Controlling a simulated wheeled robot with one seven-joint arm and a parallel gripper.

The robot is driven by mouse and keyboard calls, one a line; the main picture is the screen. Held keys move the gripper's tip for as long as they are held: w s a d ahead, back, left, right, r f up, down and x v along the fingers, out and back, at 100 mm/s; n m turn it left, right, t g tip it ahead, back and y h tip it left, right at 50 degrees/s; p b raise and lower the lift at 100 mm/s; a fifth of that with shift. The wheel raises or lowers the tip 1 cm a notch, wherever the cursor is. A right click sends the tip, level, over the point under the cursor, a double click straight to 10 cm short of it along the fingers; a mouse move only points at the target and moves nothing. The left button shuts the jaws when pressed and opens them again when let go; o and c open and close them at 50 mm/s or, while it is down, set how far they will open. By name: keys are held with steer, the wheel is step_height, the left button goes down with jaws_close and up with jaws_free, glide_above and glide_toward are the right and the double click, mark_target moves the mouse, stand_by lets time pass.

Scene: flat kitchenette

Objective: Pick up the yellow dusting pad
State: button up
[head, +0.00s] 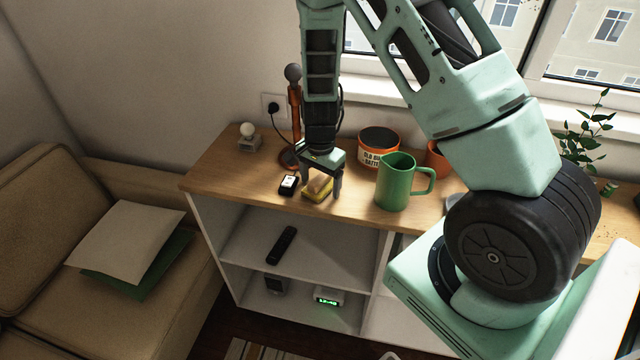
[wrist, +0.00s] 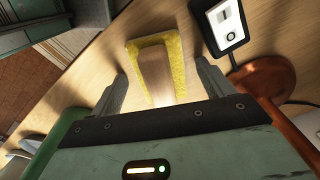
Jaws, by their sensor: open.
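The yellow dusting pad (head: 312,194) lies on the wooden top of the shelf unit, near its front edge. In the wrist view the pad (wrist: 173,48) is a yellow rectangle with a pale wooden block or handle (wrist: 154,75) on top. My gripper (head: 321,188) points down over the pad in the head view. In the wrist view its two fingers (wrist: 163,85) are apart, with the near end of the handle between or just ahead of them. Nothing is held. Whether the fingers touch the pad cannot be told.
A small black device with a white face (head: 289,185) sits close left of the pad. An orange lamp (head: 294,110) stands behind it. A green pitcher (head: 397,182) stands to the right, with a labelled tin (head: 377,155) behind. Free wood lies to the left.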

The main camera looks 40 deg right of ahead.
mark_target(320, 177)
steer(key=c, duration=1.2)
steer(key=shift+o, duration=0.2)
steer(key=shift+r, duration=0.1)
step_height(320, 177, up, 10)
steer(key=shift+f, duration=0.1)
steer(key=o, duration=0.4)
steer(key=shift+c, duration=1)
steer(key=shift+s, duration=0.1)
